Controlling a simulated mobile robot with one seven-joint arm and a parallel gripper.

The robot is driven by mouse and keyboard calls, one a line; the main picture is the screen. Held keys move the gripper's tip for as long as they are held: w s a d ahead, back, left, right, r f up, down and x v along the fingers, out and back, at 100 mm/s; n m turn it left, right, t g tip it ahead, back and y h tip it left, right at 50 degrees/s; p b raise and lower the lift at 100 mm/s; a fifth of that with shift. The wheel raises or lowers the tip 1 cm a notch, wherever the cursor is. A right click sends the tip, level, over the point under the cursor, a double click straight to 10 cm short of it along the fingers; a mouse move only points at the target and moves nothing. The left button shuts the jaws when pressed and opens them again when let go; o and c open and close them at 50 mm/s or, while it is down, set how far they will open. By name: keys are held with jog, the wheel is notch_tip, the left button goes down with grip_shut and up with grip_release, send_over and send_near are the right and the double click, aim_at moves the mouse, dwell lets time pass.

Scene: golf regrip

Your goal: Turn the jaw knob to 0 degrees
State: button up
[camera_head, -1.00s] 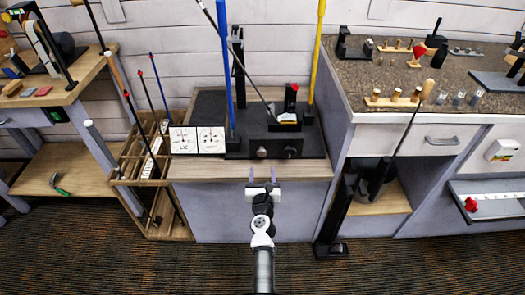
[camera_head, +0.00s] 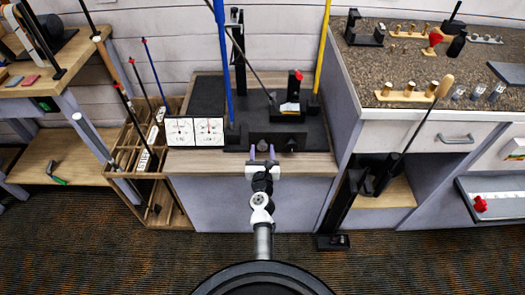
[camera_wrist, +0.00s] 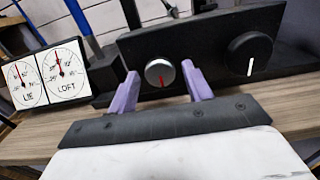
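A black panel (camera_wrist: 205,28) on the bench carries two round knobs. The silver knob (camera_wrist: 152,67) has a red mark pointing down. The larger black knob (camera_wrist: 262,45) to its right has a white mark pointing down. No label shows which is the jaw knob. My gripper (camera_wrist: 160,70) is open and empty, its two purple fingers either side of the silver knob in the wrist view. Contact cannot be told. In the head view my gripper (camera_head: 262,150) is at the bench's front edge, just before the panel (camera_head: 276,134), and partly hides the silver knob.
LIE (camera_wrist: 25,82) and LOFT (camera_wrist: 62,72) dials stand left of the panel. A blue post (camera_head: 226,75) and a yellow post (camera_head: 320,50) rise from the bench. A divided wooden rack (camera_head: 150,180) with shafts is at left. A stone-topped counter (camera_head: 400,65) is at right.

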jog(key=c, duration=0.8)
